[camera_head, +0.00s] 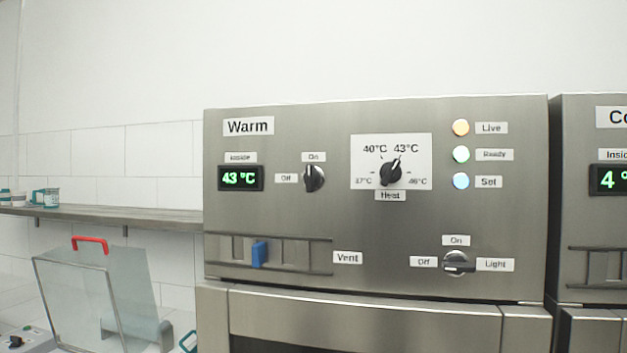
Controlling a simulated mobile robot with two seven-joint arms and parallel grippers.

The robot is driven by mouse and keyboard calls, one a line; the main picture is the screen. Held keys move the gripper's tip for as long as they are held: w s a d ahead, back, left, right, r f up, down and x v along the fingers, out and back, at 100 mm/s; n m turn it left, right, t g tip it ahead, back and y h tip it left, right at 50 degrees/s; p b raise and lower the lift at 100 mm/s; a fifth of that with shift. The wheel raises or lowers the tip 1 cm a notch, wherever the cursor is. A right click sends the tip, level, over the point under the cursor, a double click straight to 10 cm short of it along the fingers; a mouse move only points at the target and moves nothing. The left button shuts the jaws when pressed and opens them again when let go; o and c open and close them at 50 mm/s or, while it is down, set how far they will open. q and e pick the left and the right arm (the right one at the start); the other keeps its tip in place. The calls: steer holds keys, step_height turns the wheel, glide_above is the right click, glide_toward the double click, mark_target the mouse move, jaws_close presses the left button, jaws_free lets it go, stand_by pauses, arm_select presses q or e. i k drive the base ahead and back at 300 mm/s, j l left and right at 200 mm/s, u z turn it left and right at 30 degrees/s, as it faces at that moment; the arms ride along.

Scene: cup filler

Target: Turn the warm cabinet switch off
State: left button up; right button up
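The warm cabinet (480,220) is a steel panel in the middle of the head view, with a "Warm" label at its upper left. Its black on/off switch knob (314,179) sits right of the "Off" label and below the "On" label, and stands upright, towards "On". The inside display (240,178) reads 43 °C in green. The Live, Ready and Set lamps (461,154) at the upper right look lit. Neither of my grippers is in view.
A heat dial (391,173), a blue vent slider (259,254) and a light knob (457,263) share the panel. A second cabinet (590,240) stands at the right. A shelf (110,217) and a glass-like panel with red handle (90,244) are at the left.

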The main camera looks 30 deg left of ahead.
mark_target(312, 178)
steer(key=k+j+u, duration=0.2)
steer(key=u, duration=0.2)
steer(key=k+j+u, duration=0.15)
steer(key=j+u, duration=0.25)
